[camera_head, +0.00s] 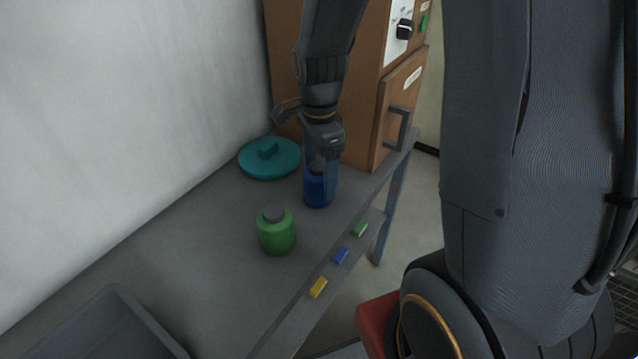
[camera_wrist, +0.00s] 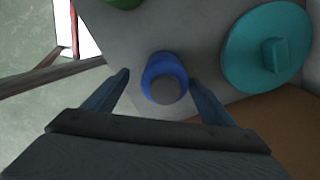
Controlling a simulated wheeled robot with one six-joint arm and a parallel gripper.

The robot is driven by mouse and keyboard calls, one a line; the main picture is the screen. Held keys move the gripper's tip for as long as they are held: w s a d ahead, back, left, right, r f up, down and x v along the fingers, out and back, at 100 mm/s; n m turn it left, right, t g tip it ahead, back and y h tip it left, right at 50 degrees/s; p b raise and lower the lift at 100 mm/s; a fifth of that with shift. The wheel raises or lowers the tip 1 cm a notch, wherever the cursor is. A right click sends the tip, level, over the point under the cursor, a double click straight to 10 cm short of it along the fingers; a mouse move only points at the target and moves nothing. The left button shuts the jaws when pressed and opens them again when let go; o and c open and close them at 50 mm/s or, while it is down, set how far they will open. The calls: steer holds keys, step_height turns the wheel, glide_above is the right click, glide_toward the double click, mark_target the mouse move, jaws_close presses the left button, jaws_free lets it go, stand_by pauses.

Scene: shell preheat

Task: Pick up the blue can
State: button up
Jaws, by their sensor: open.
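The blue can (camera_head: 317,189) stands upright on the grey table near its right edge, close to the brown cabinet. In the wrist view the blue can (camera_wrist: 164,77) sits between the fingertips, its grey lid facing the camera. My gripper (camera_head: 321,172) is open, pointing down over the can, with a finger in front of it in the head view. In the wrist view my gripper (camera_wrist: 158,75) shows a finger on each side of the can, with a gap on both sides. The can's upper part is partly hidden in the head view.
A green can (camera_head: 276,232) stands nearer on the table. A teal lid (camera_head: 268,160) with a block handle lies behind left. The brown cabinet (camera_head: 358,130) stands close behind. A grey bin (camera_head: 118,292) is at lower left. Blue, yellow and green small blocks lie along the front edge.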

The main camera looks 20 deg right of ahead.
steer(key=shift+w+a+f+p, duration=0.1)
steer(key=shift+f+p, duration=0.15)
steer(key=shift+f, duration=0.6)
steer(key=shift+w+f+p, duration=0.15)
steer(key=shift+f+p, duration=0.05)
steer(key=shift+f, duration=0.6)
steer(key=shift+w+a+f+p, duration=0.1)
steer(key=shift+f+p, duration=0.15)
steer(key=shift+f, duration=0.6)
steer(key=c, duration=1.4)
steer(key=shift+r, duration=0.1)
